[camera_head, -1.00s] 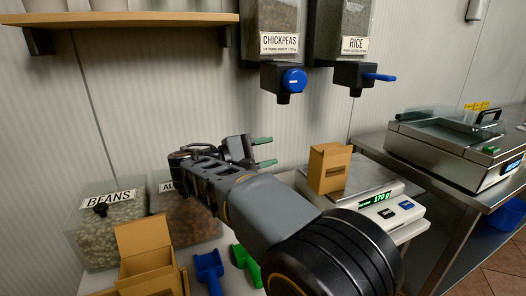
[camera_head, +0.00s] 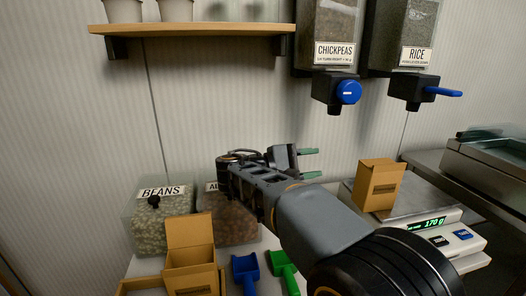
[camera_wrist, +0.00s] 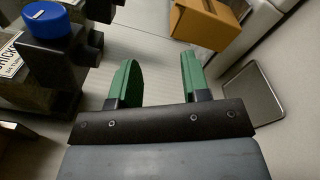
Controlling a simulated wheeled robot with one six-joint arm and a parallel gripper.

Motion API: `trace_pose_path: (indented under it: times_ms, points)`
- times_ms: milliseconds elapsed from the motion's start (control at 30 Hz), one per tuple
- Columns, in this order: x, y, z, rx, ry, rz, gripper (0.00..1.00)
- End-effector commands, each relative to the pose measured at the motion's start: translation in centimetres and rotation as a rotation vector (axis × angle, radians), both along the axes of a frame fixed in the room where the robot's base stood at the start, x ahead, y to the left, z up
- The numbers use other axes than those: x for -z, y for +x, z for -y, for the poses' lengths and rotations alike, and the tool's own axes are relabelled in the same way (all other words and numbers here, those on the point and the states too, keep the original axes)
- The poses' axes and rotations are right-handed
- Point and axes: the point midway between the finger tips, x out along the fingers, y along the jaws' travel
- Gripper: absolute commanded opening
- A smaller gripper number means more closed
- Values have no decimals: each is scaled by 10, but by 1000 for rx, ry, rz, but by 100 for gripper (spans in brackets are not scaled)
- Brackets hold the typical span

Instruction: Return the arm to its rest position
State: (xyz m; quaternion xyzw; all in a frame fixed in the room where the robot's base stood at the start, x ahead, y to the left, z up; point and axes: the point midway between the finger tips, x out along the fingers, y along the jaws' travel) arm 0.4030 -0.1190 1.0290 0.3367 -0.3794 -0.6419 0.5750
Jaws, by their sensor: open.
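My arm reaches out over the counter from the lower right of the head view. My gripper (camera_head: 310,163) has green fingers and points to the right, above the counter. In the wrist view my gripper (camera_wrist: 158,80) shows its two fingers apart with nothing between them. A cardboard box (camera_head: 380,186) stands on the scale plate to the right of the gripper, apart from it. The box also shows at the top of the wrist view (camera_wrist: 208,20).
The scale (camera_head: 440,232) reads 170 g. Chickpeas (camera_head: 334,90) and rice (camera_head: 412,92) dispensers hang above. A beans bin (camera_head: 160,222), an open cardboard box (camera_head: 192,258), a blue scoop (camera_head: 246,270) and a green scoop (camera_head: 284,268) sit left of my arm. A shelf (camera_head: 195,30) is above.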

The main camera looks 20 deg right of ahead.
Motion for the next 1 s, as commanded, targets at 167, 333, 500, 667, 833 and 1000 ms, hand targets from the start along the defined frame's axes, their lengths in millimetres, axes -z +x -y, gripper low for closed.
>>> trace_pose_path:
  times_ms: [167,333,500,667,833,1000]
  points:
    - [-3,-3,2,-8,36,-1,43]
    - [-3,-22,8,-55,289,15,43]
    - [11,-56,-12,-93,721,127,43]
    - [18,-82,-53,-72,1096,314,43]
    - [11,-96,-93,-14,1376,525,43]
    - [4,-100,-115,40,1523,671,43]
